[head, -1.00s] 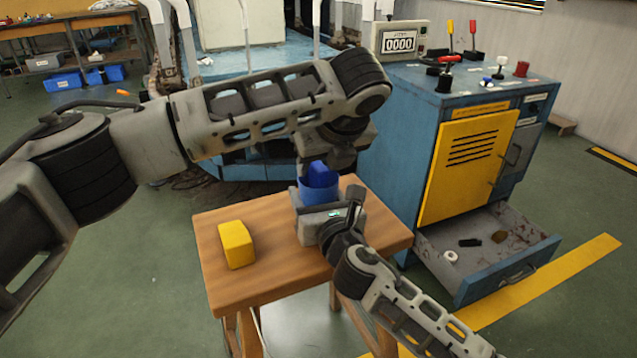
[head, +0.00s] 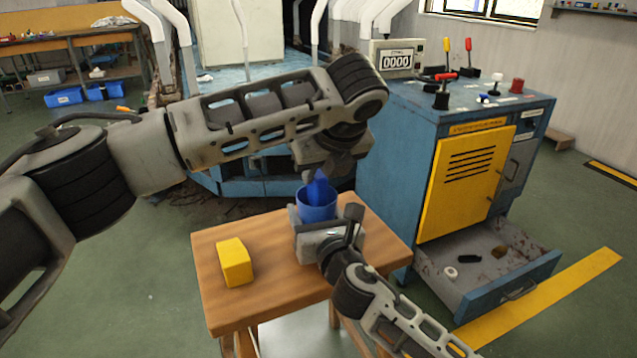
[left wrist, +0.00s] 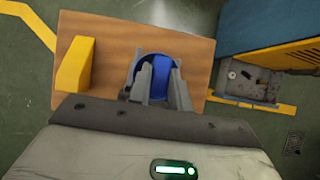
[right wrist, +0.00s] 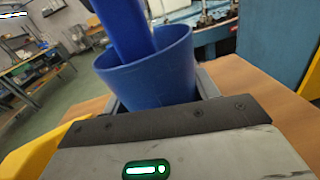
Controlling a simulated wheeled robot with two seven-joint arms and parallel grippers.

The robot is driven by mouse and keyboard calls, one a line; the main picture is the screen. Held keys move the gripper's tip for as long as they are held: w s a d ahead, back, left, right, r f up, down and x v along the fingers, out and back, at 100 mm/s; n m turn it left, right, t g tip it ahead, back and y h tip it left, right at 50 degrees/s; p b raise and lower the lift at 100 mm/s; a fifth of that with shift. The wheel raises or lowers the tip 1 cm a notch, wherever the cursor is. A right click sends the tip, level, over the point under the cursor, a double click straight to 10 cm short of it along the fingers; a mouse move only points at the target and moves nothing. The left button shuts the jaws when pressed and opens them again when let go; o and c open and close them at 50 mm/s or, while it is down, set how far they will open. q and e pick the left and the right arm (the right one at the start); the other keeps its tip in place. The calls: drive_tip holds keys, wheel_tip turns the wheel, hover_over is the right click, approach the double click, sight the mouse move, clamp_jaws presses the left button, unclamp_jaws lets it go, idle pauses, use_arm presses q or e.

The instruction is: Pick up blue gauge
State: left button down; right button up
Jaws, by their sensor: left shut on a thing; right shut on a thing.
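A blue bar-shaped piece, which I take for the blue gauge (head: 318,189), is held by my left gripper (head: 323,177). Its lower end is inside a blue cup (head: 317,210). My left gripper is shut on the piece, as the left wrist view (left wrist: 160,77) also shows. My right gripper (head: 325,225) is shut on the cup from the near side, at the back of the wooden table. In the right wrist view the cup (right wrist: 155,82) fills the middle, with the piece (right wrist: 126,28) tilted in its mouth. The piece's bottom is hidden inside the cup.
A yellow block (head: 235,262) stands on the wooden table (head: 270,300), left of the cup. A blue cabinet (head: 395,170) with a yellow door and an open drawer (head: 480,262) stands to the right. The table's near part is clear.

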use_arm(q)
wheel_tip(320, 180, up, 16)
idle(0.3)
use_arm(e)
drive_tip(key=o, duration=1.1)
drive_tip(key=shift+c, duration=0.2)
